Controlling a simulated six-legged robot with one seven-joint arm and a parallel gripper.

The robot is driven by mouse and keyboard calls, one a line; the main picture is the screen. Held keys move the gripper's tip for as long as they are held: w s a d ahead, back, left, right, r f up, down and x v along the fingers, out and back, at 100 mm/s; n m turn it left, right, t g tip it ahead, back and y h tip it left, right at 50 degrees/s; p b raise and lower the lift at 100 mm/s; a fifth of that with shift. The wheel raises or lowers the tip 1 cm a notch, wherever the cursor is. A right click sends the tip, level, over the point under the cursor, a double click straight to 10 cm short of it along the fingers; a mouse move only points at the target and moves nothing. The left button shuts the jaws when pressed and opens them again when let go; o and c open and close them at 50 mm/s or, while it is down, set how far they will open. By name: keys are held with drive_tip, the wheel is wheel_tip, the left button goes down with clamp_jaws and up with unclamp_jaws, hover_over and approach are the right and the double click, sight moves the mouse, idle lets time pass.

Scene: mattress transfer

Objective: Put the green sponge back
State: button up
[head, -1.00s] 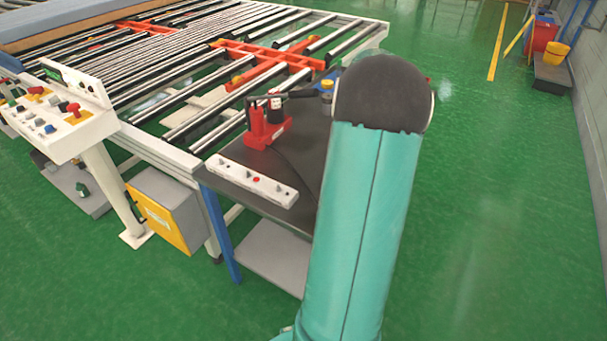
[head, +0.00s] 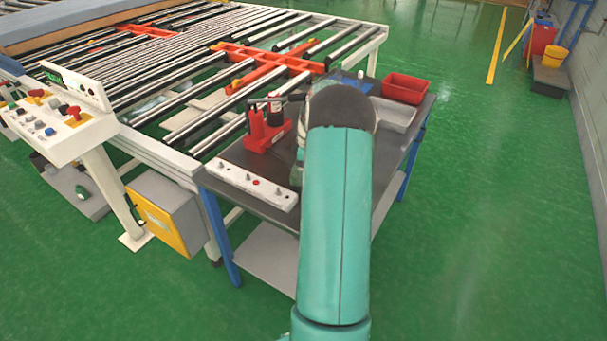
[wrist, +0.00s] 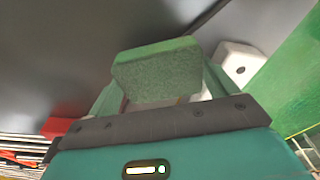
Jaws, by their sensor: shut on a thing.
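The green sponge (wrist: 158,70) is a block seen in the wrist view, with its rough face towards the camera. My gripper (wrist: 160,92) is shut on it, with one pale green finger at each side. Behind the sponge is the dark grey top of the workbench, which also shows in the head view (head: 232,198). I cannot tell how far the sponge is above the bench top. In the head view my own arm hides the sponge and most of the gripper.
On the bench are a red jack-like tool (head: 266,130), a white strip (head: 252,184) along the near edge, a grey tray (head: 394,113) and a red bin (head: 405,88). A roller conveyor (head: 190,70) stands behind. Green floor (head: 500,200) is clear to the right.

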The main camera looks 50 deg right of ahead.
drive_tip(key=shift+s+f, duration=0.1)
drive_tip(key=shift+f, duration=1.1)
drive_tip(key=shift+f, duration=0.15)
drive_tip(key=o, duration=0.8)
wheel_tip(320, 180, up, 12)
drive_tip(key=s, duration=0.1)
drive_tip(key=shift+s+d, duration=0.25)
drive_tip(key=shift+d, duration=0.2)
